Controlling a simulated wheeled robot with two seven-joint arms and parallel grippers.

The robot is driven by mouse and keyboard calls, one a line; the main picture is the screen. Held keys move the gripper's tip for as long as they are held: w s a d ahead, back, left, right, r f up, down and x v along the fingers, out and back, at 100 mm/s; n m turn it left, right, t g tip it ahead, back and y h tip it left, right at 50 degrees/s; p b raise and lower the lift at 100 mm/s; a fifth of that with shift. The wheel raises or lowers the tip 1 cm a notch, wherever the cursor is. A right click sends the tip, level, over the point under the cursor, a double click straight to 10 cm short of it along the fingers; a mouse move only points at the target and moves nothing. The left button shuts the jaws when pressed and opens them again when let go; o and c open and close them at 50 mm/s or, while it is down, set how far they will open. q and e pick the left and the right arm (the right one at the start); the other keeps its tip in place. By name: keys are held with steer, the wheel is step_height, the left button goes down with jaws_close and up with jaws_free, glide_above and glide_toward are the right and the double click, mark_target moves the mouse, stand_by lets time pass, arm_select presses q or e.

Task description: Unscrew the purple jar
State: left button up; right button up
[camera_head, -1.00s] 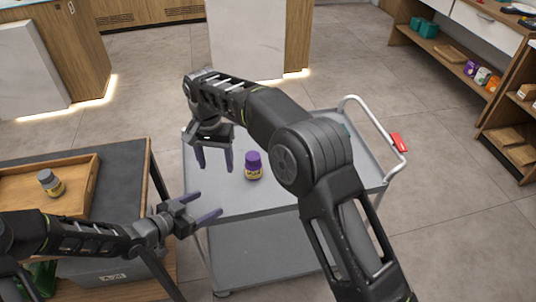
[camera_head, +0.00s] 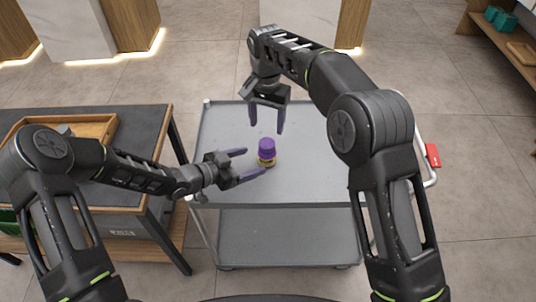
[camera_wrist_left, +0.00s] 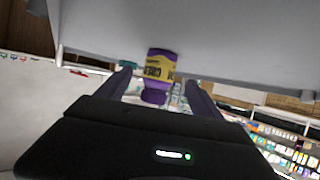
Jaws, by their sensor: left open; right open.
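The purple jar (camera_head: 266,156), with a purple lid and a yellow label, stands upright on the grey trolley top (camera_head: 320,175). My left gripper (camera_head: 256,163) is open, its fingers pointing right at the jar; the fingertips are close to it, and I cannot tell whether they touch. In the left wrist view the jar (camera_wrist_left: 158,68) appears upside down beyond and between the two open fingers (camera_wrist_left: 160,90). My right gripper (camera_head: 267,122) is open and empty, pointing down above the trolley, behind and above the jar.
A dark table with a wooden tray (camera_head: 108,126) stands at the left, beside the trolley. The trolley top around the jar is clear. Shelves stand at the far right.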

mark_target(260, 158)
arm_select(q)
steer(key=x, duration=0.7)
steer(key=shift+w+d+f, duration=0.1)
steer(key=shift+w+d, duration=0.1)
steer(key=shift+w, duration=0.05)
jaws_close()
stand_by(0.6)
